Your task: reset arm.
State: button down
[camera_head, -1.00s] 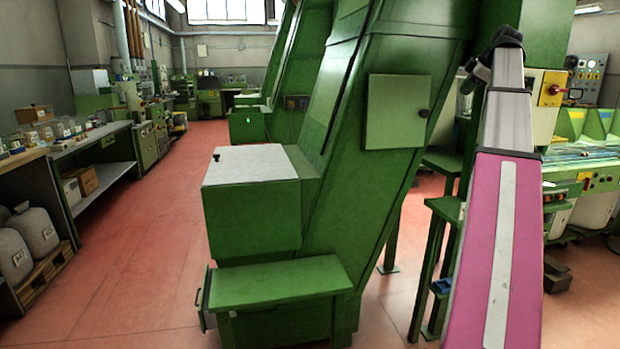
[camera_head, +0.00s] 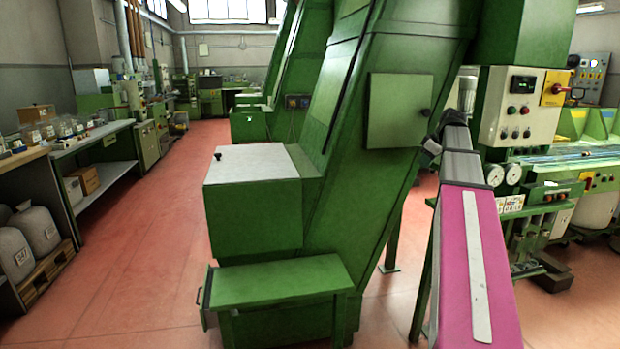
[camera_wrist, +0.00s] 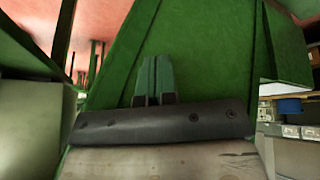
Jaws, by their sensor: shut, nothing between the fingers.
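My gripper (camera_wrist: 155,62) shows in the wrist view, with its two fingers side by side and closed together. Nothing is held between them. Behind the fingers is a broad green panel, which fills most of that view; I cannot tell the gap to it. In the head view my pink and grey arm rises at the right, its dark far end beside the sloped green machine (camera_head: 345,180). The fingers cannot be made out in that view.
The green machine has a white-topped box (camera_head: 250,165) and a low green bench (camera_head: 275,282) in front. A control box (camera_head: 518,107) and gauges stand right of my arm. Left are a workbench (camera_head: 95,140) and grey sacks (camera_head: 38,235). The red floor (camera_head: 150,250) between is clear.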

jog(key=s+a+f+m+g, duration=0.15)
jog(key=a+f, duration=0.25)
jog(key=f, duration=0.4)
jog(key=s+a+f+m, duration=0.1)
jog(key=s+a+f, duration=0.1)
jog(key=a+f, duration=0.35)
jog(key=s+a+f+m+g+h, duration=0.1)
jog(key=s+a+f, duration=0.3)
jog(key=f, duration=0.5)
jog(key=s+a+f+m+g+h, duration=0.1)
jog(key=s+a+f+m, duration=0.2)
jog(key=s+f, duration=0.6)
jog(key=s+a+f+m+g+h, duration=0.1)
jog(key=s+a+f+m, duration=0.1)
jog(key=s+a+f, duration=0.4)
notch_tip(320, 180, down, 5)
jog(key=shift+s+m, duration=0.35)
jog(key=shift+s, duration=0.3)
